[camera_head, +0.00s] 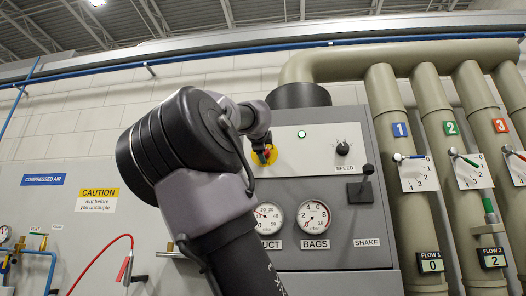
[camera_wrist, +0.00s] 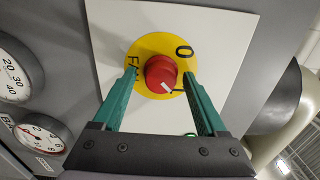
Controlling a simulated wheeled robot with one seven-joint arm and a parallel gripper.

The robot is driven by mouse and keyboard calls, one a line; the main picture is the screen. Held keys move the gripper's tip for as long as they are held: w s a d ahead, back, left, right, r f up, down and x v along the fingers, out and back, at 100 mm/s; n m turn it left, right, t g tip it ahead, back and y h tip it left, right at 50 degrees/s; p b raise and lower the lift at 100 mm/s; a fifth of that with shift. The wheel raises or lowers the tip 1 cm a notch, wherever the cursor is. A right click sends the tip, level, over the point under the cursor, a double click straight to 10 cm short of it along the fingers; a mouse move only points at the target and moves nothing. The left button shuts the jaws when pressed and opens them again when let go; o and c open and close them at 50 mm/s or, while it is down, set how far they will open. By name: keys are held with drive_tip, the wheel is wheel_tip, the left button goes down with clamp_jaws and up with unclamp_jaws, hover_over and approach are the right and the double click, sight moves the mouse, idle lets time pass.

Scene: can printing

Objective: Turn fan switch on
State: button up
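The fan switch is a red knob (camera_wrist: 160,72) on a yellow disc marked FAN, 0 and I, mounted on a white plate (camera_wrist: 225,38). The white mark on the knob points to the lower right, toward the I mark rather than the 0. My gripper (camera_wrist: 159,76) is open in the wrist view, its green fingers reaching toward the disc on either side of the knob, with small gaps visible. I cannot tell how deep the fingertips reach. In the head view the yellow disc (camera_head: 272,157) is partly hidden by my arm.
A green lamp (camera_head: 301,134) glows on the same panel, beside a SPEED knob (camera_head: 343,148). Two gauges (camera_head: 313,216) and a black SHAKE lever (camera_head: 361,187) are below. Thick pipes (camera_head: 388,98) stand at the right. A red hose (camera_head: 101,249) hangs at the left.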

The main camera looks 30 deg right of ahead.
drive_tip(key=shift+s+a, duration=0.1)
drive_tip(key=v, duration=1)
drive_tip(key=shift+s+a, duration=0.2)
drive_tip(key=shift+s, duration=0.05)
idle(0.3)
drive_tip(key=s+a+f+n+g+y, duration=0.2)
drive_tip(key=f+n, duration=0.5)
drive_tip(key=f, duration=0.8)
drive_tip(key=s+a+f+n+g+y, duration=0.2)
drive_tip(key=s+f+n+y, duration=0.3)
drive_tip(key=f, duration=1.1)
drive_tip(key=s+a+f+n+g+y, duration=0.3)
drive_tip(key=f+n, duration=0.6)
drive_tip(key=f, duration=0.6)
drive_tip(key=shift+s+g+y, duration=0.35)
drive_tip(key=shift+g+y, duration=0.15)
drive_tip(key=shift+y, duration=0.6)
